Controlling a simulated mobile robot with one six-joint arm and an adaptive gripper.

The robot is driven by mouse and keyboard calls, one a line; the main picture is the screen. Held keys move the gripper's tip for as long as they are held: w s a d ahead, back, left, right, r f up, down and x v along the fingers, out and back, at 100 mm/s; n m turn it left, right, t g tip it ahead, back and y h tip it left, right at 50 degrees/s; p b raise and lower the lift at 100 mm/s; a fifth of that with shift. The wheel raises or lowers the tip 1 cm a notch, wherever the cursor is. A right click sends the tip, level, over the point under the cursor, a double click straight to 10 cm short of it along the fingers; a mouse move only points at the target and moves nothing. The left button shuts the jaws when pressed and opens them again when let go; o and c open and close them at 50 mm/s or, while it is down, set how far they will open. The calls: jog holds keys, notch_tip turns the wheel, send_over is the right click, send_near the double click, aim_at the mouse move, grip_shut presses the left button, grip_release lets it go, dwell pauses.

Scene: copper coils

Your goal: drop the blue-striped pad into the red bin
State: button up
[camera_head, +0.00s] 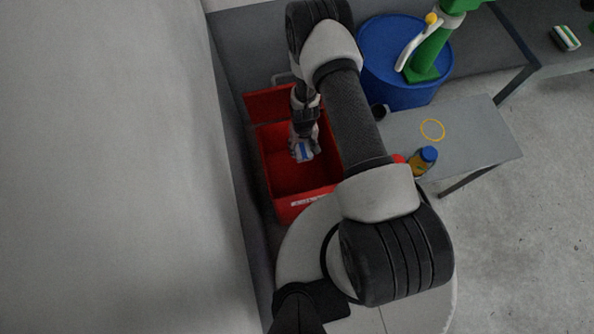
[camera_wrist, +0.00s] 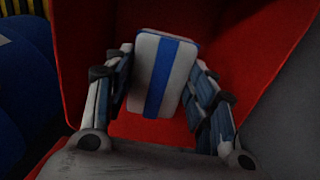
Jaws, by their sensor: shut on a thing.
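The blue-striped pad (camera_wrist: 161,75) is white with one blue stripe down its middle. In the wrist view it is between the two fingers of my gripper (camera_wrist: 160,85), which is shut on it. In the head view the pad (camera_head: 303,151) shows small at the tip of my gripper (camera_head: 303,147). The red bin (camera_head: 268,166) is open at the top, and the gripper with the pad is over its opening. The bin's red wall (camera_wrist: 85,40) fills most of the wrist view behind the pad. I cannot tell the pad's height above the bin floor.
A blue barrel (camera_head: 385,85) with a green and white object (camera_head: 430,55) on it stands behind my arm. A grey table (camera_head: 480,135) holds a blue-capped bottle (camera_head: 425,160) and a yellow ring (camera_head: 432,130). A pale wall (camera_head: 110,170) is left of the bin. Floor lies clear at right.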

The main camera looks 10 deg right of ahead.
jog(key=o, duration=1)
notch_tip(320, 180, up, 12)
jog(key=shift+r, duration=0.1)
dwell(0.5)
